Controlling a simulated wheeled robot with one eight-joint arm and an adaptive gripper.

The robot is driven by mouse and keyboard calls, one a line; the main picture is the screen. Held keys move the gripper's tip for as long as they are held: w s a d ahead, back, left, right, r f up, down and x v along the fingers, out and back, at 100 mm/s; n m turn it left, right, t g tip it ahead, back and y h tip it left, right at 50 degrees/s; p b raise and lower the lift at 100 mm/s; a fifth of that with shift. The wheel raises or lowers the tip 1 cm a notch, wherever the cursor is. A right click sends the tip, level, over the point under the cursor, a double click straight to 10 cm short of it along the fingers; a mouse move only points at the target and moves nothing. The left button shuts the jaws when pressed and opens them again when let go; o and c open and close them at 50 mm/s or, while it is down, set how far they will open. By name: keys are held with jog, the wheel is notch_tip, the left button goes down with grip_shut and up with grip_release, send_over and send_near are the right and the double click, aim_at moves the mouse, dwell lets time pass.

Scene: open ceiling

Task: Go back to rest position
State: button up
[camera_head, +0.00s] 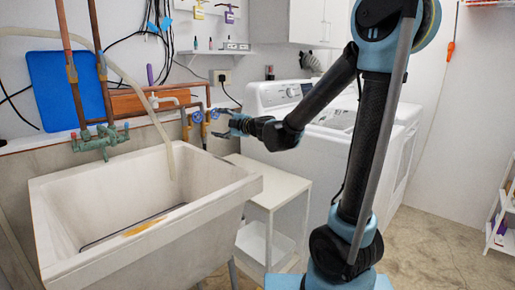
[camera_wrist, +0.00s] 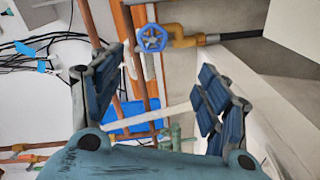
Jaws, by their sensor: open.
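My gripper (camera_head: 222,124) is in front of the wall pipes, above the right rear part of the sink and the small white side table. It is open, with nothing between its fingers. In the wrist view my gripper (camera_wrist: 163,95) shows two blue-padded fingers spread wide apart. A blue valve wheel (camera_wrist: 152,38) on a brass pipe shows beyond the fingers. My arm reaches left from its column with the elbow raised.
A white utility sink (camera_head: 215,190) fills the left front. A white side table (camera_head: 280,187) stands beside it. A white washing machine (camera_head: 262,152) is behind my arm. A blue board (camera_head: 62,88) leans on the wall. Tiled floor (camera_head: 440,240) is clear at right.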

jog(key=s+d+f+m+g+h, duration=0.2)
jog(key=s+d+f+m+h, duration=0.2)
jog(key=s+d+f+m, duration=0.4)
jog(key=s+d+f+m+g+h, duration=0.3)
jog(key=s+d+f+m+h, duration=0.2)
jog(key=s+d, duration=0.8)
jog(key=s+d+f+m+g+h, duration=0.3)
jog(key=s+d+f+m, duration=0.7)
jog(key=d, duration=0.8)
jog(key=shift+s+d+f+m+h, duration=0.25)
jog(key=shift+s+m+h, duration=0.3)
jog(key=shift+h, duration=0.35)
jog(key=shift+w+a, duration=0.1)
jog(key=shift+w, duration=0.05)
jog(key=shift+w+f, duration=0.25)
jog(key=shift+w, duration=0.2)
